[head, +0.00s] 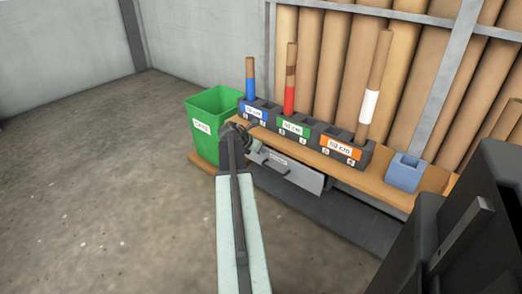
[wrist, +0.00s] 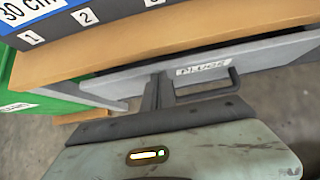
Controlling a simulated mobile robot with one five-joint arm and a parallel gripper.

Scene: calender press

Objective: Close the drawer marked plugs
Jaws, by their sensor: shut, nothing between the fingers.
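The drawer marked plugs (head: 300,178) is a grey panel under the wooden shelf, standing out at a slant below the shelf edge. In the wrist view the drawer front (wrist: 262,60) bears a white label and a dark bar handle (wrist: 236,80). A dark gap shows between the drawer top and the shelf edge, so it stands partly open. My gripper (head: 252,143) is at the drawer's left end. In the wrist view my gripper (wrist: 157,80) is shut and empty, its tips against or just before the drawer front, left of the label. Contact is unclear.
A green bin (head: 212,118) stands left of the shelf (head: 391,180). Racks with blue, green and orange labels hold upright tubes on the shelf. A blue box (head: 405,172) sits at its right. The floor at left is clear.

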